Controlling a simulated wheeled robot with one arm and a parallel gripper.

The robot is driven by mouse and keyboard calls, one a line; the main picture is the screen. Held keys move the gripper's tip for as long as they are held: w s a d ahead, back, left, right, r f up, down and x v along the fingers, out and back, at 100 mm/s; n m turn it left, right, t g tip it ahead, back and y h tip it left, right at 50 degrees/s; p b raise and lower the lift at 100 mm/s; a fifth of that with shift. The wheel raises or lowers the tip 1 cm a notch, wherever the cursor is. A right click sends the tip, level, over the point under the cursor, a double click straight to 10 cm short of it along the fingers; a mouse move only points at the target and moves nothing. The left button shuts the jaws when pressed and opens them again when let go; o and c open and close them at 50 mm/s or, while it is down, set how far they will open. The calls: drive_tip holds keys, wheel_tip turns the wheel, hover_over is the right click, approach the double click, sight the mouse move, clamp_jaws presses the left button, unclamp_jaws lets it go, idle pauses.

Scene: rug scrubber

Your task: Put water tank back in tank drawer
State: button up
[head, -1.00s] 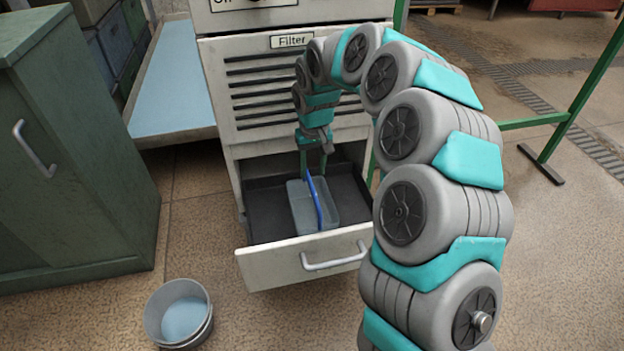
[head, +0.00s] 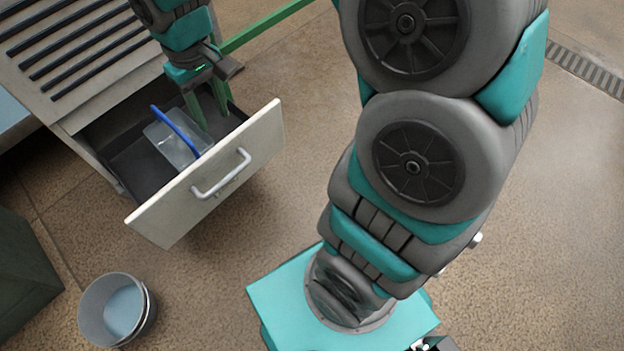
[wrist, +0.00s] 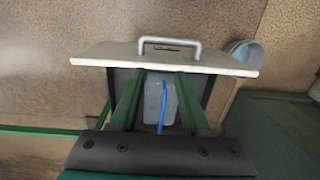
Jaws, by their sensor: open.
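The water tank (head: 176,153) is a translucent grey box with a blue handle (head: 181,131). It sits inside the dark, pulled-out tank drawer (head: 245,152), which has a pale front and a grey bar handle. My gripper (head: 207,113) has two green fingers, spread open and empty, at the drawer's inner end beside the tank. In the wrist view the tank (wrist: 153,100) and its blue handle (wrist: 162,105) show between the open fingers, beyond them. I cannot tell whether a finger touches the tank. The far inside of the drawer is partly hidden.
A round grey bucket (head: 113,310) with something light blue inside stands on the floor at lower left. A green cabinet (head: 25,265) is at the left edge. A green rail (head: 265,27) runs behind my gripper. The floor before the drawer is clear.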

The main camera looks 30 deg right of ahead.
drive_tip(key=s+d+m, duration=0.1)
drive_tip(key=s+d, duration=0.3)
drive_tip(key=s, duration=0.6)
drive_tip(key=s+d+f+m+g, duration=0.1)
drive_tip(key=s+d, duration=0.3)
drive_tip(key=s, duration=0.7)
drive_tip(key=shift+s+f+m, duration=0.25)
drive_tip(key=shift+s+m, duration=0.05)
drive_tip(key=shift+m, duration=0.3)
drive_tip(key=shift+o, duration=0.3)
